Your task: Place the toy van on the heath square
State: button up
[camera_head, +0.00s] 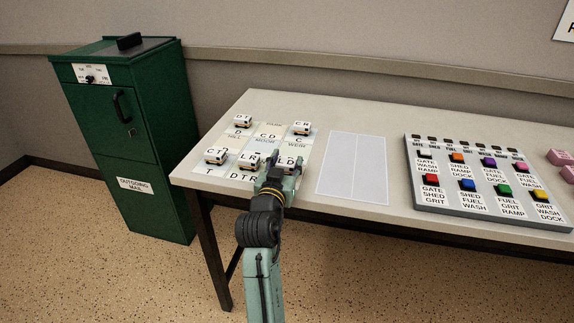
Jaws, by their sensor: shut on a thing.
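Several small white toy vans with lettered roofs are on a square-marked board (230,142) at the table's left end. They read about DT (243,121), CR (301,128), CT (216,155), LR (249,160) and LD (289,162). My gripper (275,164) is low over the board's near right part, shut on a toy van, seemingly LD; its fingers partly hide the grip. Whether that van touches the board I cannot tell. MOOR and WEIR labels can be made out. No heath label is readable; my gripper and the vans cover some squares.
A blank pale two-part panel (353,168) lies right of the board. Further right is a grey button panel (485,182) with coloured buttons, then pink blocks (560,157). A green outgoing-mail cabinet (130,140) stands left of the table. Bare tabletop (318,108) lies behind the board.

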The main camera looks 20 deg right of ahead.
jog(key=shift+r, duration=0.15)
jog(key=o, duration=0.7)
jog(key=shift+f, duration=0.3)
jog(key=shift+c, duration=0.2)
jog(key=o, duration=0.4)
jog(key=shift+r, duration=0.1)
jog(key=shift+o, duration=0.2)
jog(key=shift+r, duration=0.3)
jog(key=b+v, duration=0.2)
jog(key=v, duration=1)
jog(key=shift+f, duration=0.2)
